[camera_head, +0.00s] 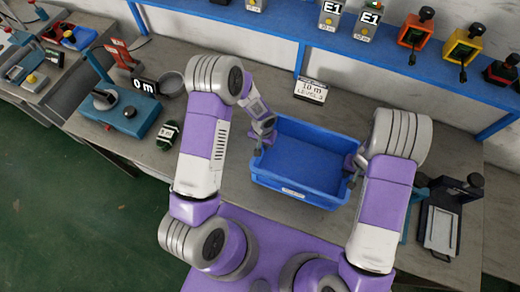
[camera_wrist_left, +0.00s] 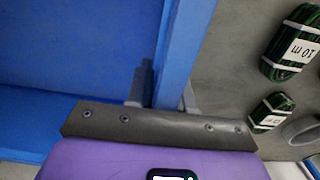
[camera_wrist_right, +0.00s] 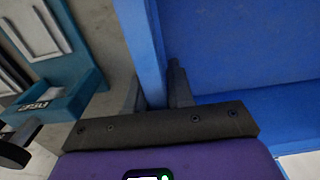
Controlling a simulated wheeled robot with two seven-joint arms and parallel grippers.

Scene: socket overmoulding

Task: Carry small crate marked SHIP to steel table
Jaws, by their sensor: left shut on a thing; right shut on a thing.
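A blue crate (camera_head: 300,192), empty, is in the middle of the head view, at or just above the grey worktop (camera_head: 225,163); I cannot tell whether it touches. Its small white front label is too small to read. My left gripper (camera_head: 260,149) is shut on the crate's left wall; the blue wall also shows between its fingers in the left wrist view (camera_wrist_left: 180,55). My right gripper (camera_head: 352,172) is shut on the right wall, seen in the right wrist view (camera_wrist_right: 142,45). I cannot tell which surface is the steel table.
A blue press-like device (camera_head: 125,118), a green coil (camera_head: 168,134) and a round dish (camera_head: 171,83) are left of the crate. A card (camera_head: 310,90) stands behind it. A dark device (camera_head: 445,215) is at right. A blue shelf (camera_head: 290,28) runs along the back. Another bench (camera_head: 35,95) is far left.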

